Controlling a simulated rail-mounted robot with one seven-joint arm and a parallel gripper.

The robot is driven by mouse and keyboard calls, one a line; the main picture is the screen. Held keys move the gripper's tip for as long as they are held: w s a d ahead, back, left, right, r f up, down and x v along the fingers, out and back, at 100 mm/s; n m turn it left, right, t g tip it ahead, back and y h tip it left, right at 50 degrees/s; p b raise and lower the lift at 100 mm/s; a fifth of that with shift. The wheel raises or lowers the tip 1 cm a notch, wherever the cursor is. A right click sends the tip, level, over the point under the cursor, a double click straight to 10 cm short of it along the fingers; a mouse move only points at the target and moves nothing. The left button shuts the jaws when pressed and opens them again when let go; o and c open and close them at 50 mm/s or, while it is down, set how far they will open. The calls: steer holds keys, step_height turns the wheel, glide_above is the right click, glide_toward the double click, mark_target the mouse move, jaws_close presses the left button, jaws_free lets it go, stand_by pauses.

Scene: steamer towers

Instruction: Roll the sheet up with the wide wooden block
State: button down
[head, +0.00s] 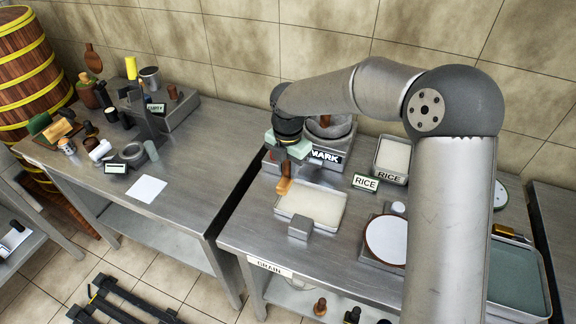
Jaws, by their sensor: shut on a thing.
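My gripper (285,172) is shut on an orange-brown wooden block (284,187) and points down over the right-hand table. The block's lower end is at the back left corner of a shallow metal tray (344,212) with a pale, flat layer (312,203) in it. I cannot tell whether the block touches the layer or the tray. The layer looks flat, with no roll visible. A separate flat white sheet (147,189) lies on the left table.
A grey block (300,227) stands at the tray's front edge. A RICE sign (365,183), a rice tray (392,157) and a round white-topped plate (386,239) are to the right. A pot (330,134) and MARK sign (325,156) stand behind. A gap separates the tables.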

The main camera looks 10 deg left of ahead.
mark_target(288, 180)
steer(key=shift+f+b, duration=1.65)
steer(key=shift+f, duration=1.15)
steer(key=shift+f+b, duration=0.3)
steer(key=shift+f, duration=0.45)
steer(key=shift+d, duration=0.2)
steer(key=shift+s+d+r+p, duration=0.1)
steer(key=shift+d+p, duration=0.05)
steer(key=shift+d, duration=0.45)
steer(key=shift+s+d+r+p, duration=0.1)
steer(key=shift+d+p, duration=0.05)
steer(key=shift+d, duration=0.55)
steer(key=shift+s+d+f, duration=0.1)
steer(key=shift+s+d, duration=0.05)
steer(key=shift+d, duration=0.55)
steer(key=shift+s+d+f, duration=0.1)
steer(key=shift+d, duration=0.6)
steer(key=shift+d, duration=0.15)
